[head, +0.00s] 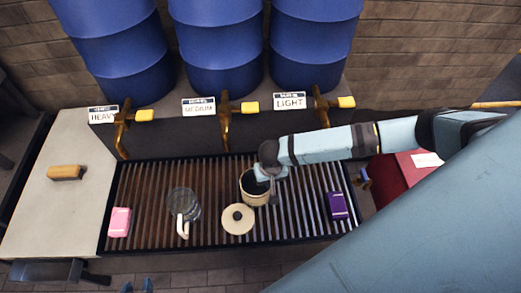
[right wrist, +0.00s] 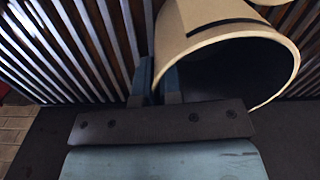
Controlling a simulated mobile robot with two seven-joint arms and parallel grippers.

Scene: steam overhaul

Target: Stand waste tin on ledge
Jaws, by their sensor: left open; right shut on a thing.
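The waste tin (head: 254,199) is a cream, open-topped tin over the right half of the slatted grate. In the right wrist view its open mouth and dark inside show, with the cream wall (right wrist: 187,30) at my fingers. My right gripper (head: 268,172) is shut on the tin's rim; its blue fingers also show in the right wrist view (right wrist: 158,82). I cannot tell whether the tin touches the slats. My left gripper (head: 137,286) shows only its blue fingertips at the bottom edge, apart and empty. The raised dark ledge (head: 180,132) runs behind the grate under the drums.
On the grate (head: 145,205) are a pink block (head: 119,222), a glass jug (head: 182,203), a cream lid (head: 238,219) and a purple block (head: 337,205). Brass taps (head: 225,122) hang over its back edge. A brush (head: 66,172) lies on the pale left bench (head: 50,215).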

